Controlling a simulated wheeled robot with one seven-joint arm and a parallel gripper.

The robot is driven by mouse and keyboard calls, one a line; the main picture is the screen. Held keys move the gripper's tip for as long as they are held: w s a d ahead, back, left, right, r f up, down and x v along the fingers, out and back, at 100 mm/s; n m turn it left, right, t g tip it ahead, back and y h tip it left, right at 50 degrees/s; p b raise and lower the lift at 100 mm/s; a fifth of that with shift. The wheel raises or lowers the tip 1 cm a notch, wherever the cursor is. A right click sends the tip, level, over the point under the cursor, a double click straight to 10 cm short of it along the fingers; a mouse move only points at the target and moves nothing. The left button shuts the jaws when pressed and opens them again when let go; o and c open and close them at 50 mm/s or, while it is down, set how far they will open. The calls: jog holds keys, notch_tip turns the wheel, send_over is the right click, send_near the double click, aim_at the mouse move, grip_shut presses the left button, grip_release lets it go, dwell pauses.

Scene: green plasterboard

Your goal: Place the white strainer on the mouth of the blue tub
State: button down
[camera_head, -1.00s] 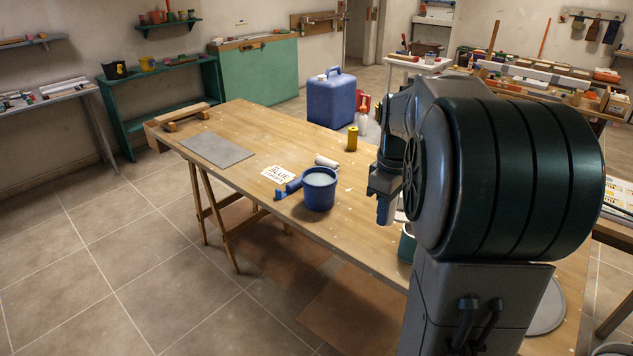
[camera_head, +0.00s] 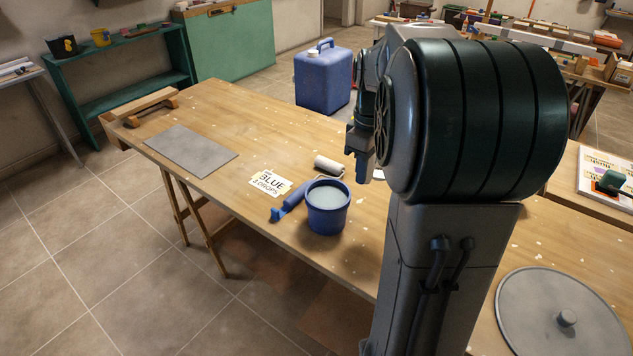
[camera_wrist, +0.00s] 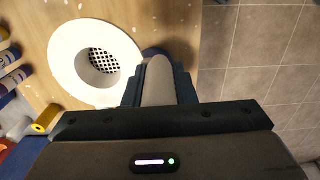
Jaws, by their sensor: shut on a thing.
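The blue tub (camera_head: 319,222) stands upright on the wooden table, with pale liquid visible inside its open mouth. The white strainer (camera_wrist: 70,42) shows in the wrist view as a wide pale ring around a dark mesh centre. My gripper (camera_wrist: 158,82) is shut on a pale piece beside the ring, which looks like the strainer's handle. In the head view my gripper (camera_head: 361,150) is behind and right of the tub, apart from its mouth. My arm hides most of the strainer there; only a white sliver shows by the fingers.
A paint roller (camera_head: 328,165) with a blue handle lies close beside the tub. A blue jug (camera_head: 323,80) stands beyond the table. A round grey lid (camera_head: 545,315) lies at front right.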

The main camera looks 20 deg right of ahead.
jog(key=w+a+f+p, duration=0.3)
jog(key=w+a+f, duration=0.3)
jog(key=a+f, duration=0.4)
jog(key=shift+w+a+f, duration=0.15)
jog(key=shift+f, duration=0.3)
jog(key=shift+f, duration=0.25)
jog(key=c, duration=1.2)
grip_release()
jog(key=shift+r, duration=0.1)
jog(key=shift+r, duration=0.1)
